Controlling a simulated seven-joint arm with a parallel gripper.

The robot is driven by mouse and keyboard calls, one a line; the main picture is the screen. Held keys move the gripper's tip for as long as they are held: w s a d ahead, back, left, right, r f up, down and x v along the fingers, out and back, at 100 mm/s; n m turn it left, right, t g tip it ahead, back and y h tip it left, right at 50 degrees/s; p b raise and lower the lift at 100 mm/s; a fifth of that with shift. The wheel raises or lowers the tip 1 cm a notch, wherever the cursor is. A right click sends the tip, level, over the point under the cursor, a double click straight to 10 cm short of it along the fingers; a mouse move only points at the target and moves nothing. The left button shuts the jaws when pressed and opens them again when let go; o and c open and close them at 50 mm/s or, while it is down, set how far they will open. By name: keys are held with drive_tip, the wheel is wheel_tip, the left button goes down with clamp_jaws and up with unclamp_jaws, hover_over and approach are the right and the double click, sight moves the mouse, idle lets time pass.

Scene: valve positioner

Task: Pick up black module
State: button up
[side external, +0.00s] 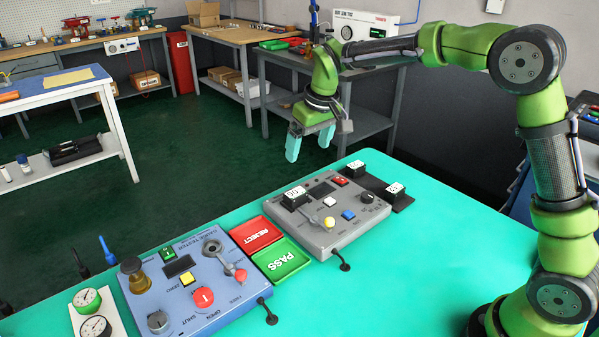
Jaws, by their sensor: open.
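Three small black modules with white labelled tops are in the side external view. One black module (295,201) sits on the back left of the grey tester (318,236). A second module (356,173) and a third module (394,194) stand on a dark plate (378,186) at the tester's right. My gripper (310,150) is open and empty, with its teal fingers pointing down. It is in the air, higher in the picture than the tester and apart from all three modules. The label writing is too small to read surely.
A red REJECT tray (257,221) and a green PASS tray (293,267) lie between the grey tester and a blue tester (222,302). The tester has a yellow-knobbed lever (329,222). The teal tabletop (430,275) is clear at the front right.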

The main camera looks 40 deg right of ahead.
hover_over(296, 193)
drive_tip(key=s, duration=0.1)
drive_tip(key=f, duration=0.9)
drive_tip(key=shift+s+d, duration=0.15)
drive_tip(key=shift+d, duration=0.25)
drive_tip(key=shift+a+x, duration=0.2)
drive_tip(key=shift+x, duration=1.15)
drive_tip(key=shift+a+x, duration=0.15)
drive_tip(key=shift+x, duration=1.15)
drive_tip(key=shift+s, duration=0.15)
drive_tip(key=c, duration=1.2)
